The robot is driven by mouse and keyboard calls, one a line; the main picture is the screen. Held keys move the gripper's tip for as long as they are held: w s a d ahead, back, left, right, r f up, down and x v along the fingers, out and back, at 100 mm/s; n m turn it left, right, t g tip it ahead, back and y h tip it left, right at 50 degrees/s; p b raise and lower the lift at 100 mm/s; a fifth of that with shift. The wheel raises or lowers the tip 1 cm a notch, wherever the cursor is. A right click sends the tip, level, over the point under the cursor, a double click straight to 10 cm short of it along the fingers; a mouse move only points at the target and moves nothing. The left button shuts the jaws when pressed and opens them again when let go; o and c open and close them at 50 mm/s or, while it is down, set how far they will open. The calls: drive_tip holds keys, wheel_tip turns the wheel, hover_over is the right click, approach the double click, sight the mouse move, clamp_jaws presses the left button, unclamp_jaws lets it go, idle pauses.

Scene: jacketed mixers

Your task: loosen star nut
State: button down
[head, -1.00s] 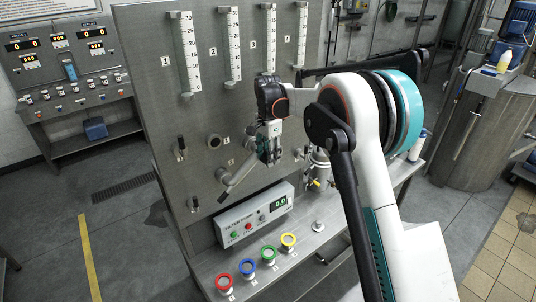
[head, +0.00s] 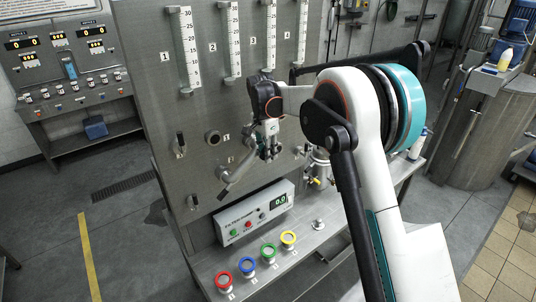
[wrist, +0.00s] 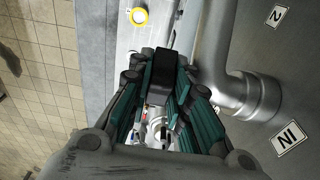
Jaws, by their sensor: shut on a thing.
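In the head view, my gripper (head: 267,152) is at the front of the upright grey panel (head: 206,128), just above and right of a metal pipe with an angled end (head: 229,181). In the wrist view, the dark and teal fingers (wrist: 165,128) are closed in on a small metal part between their tips. The fingers hide most of this part, and its star shape cannot be made out; it sits where the star nut would be gripped. A thick metal pipe elbow (wrist: 245,92) runs close beside the fingers in the wrist view.
A white box with a display (head: 256,212) and several coloured ring buttons (head: 268,251) lie below my gripper. Gauge tubes (head: 189,48) line the panel above. A small metal vessel (head: 319,166) stands right of my gripper.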

drive_tip(key=h+b, duration=0.1)
drive_tip(key=t+h+b, duration=0.1)
drive_tip(key=t+b, duration=0.1)
drive_tip(key=shift+s+a+f+h, duration=0.15)
drive_tip(key=shift+a+f+h, duration=0.15)
drive_tip(key=shift+h, duration=0.1)
drive_tip(key=t+h+b, duration=0.1)
drive_tip(key=h+b, duration=0.1)
drive_tip(key=t+h+b, duration=0.1)
drive_tip(key=b, duration=0.2)
drive_tip(key=shift+s+a+f+t+h, duration=0.1)
drive_tip(key=shift+a+f+t+h, duration=0.1)
drive_tip(key=shift+t+h, duration=0.15)
drive_tip(key=t+h+b, duration=0.1)
drive_tip(key=b, duration=0.1)
drive_tip(key=h+b, duration=0.2)
drive_tip(key=t+h+b, duration=0.1)
drive_tip(key=b, duration=0.1)
drive_tip(key=shift+s+f+t, duration=0.1)
drive_tip(key=shift+f+t, duration=0.15)
drive_tip(key=shift+t, duration=0.1)
drive_tip(key=t+h+b, duration=0.1)
drive_tip(key=h+b, duration=0.1)
drive_tip(key=b, duration=0.1)
drive_tip(key=shift+h, duration=0.25)
drive_tip(key=shift+r+t+b, duration=0.1)
drive_tip(key=shift+t+b, duration=0.2)
drive_tip(key=c, duration=1.5)
unclamp_jaws()
drive_tip(key=shift+r, duration=0.1)
